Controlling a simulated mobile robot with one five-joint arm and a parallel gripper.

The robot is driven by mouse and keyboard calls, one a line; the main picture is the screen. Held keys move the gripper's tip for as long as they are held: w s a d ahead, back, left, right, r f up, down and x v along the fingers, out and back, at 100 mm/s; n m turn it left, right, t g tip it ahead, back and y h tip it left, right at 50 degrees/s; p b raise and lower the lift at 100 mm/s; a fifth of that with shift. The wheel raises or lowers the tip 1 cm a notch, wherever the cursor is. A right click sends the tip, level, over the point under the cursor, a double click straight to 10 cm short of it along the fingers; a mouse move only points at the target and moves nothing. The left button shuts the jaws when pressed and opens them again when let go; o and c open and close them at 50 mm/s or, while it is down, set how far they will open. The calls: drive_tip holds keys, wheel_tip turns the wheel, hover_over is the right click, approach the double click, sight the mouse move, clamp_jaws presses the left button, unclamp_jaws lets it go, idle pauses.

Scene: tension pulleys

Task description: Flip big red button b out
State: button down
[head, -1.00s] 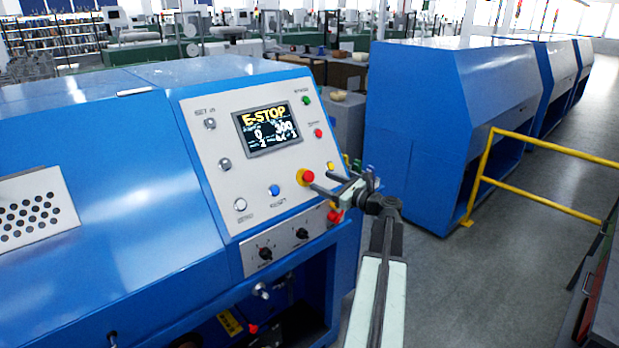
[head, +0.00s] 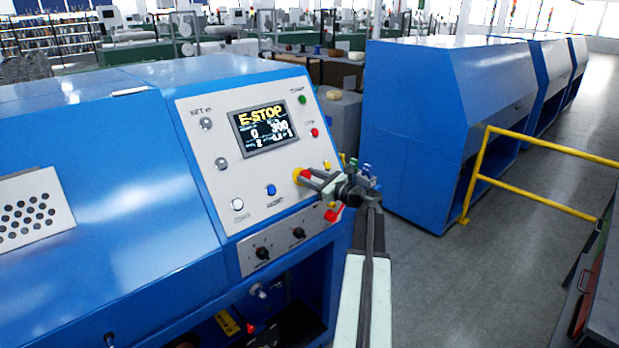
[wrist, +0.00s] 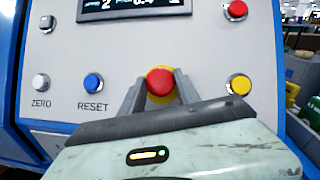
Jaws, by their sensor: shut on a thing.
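The big red button (wrist: 160,81) sits on a yellow base on the grey control panel (head: 223,183). In the head view the red button (head: 305,174) shows at the panel's lower right, partly hidden by my gripper. My gripper (head: 312,177) reaches it from the right. In the wrist view my gripper (wrist: 160,88) has one finger on each side of the red cap, shut on it. The panel screen (head: 263,129) reads E-STOP.
A blue reset button (wrist: 93,83) and a white zero button (wrist: 41,82) lie left of the red one. A yellow button (wrist: 239,86) and a smaller red button (wrist: 235,10) are to the right. A yellow rail (head: 545,150) stands at right.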

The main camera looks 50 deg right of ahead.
drive_tip(key=shift+s+a+r+p, duration=0.1)
drive_tip(key=shift+s+r+p, duration=0.25)
drive_tip(key=shift+s, duration=0.15)
drive_tip(key=shift+f, duration=0.15)
drive_tip(key=c, duration=0.9)
unclamp_jaws()
drive_tip(key=shift+s, duration=0.1)
drive_tip(key=shift+o, duration=0.2)
drive_tip(key=s, duration=0.7)
drive_tip(key=shift+s+d, duration=0.25)
drive_tip(key=shift+s, duration=0.1)
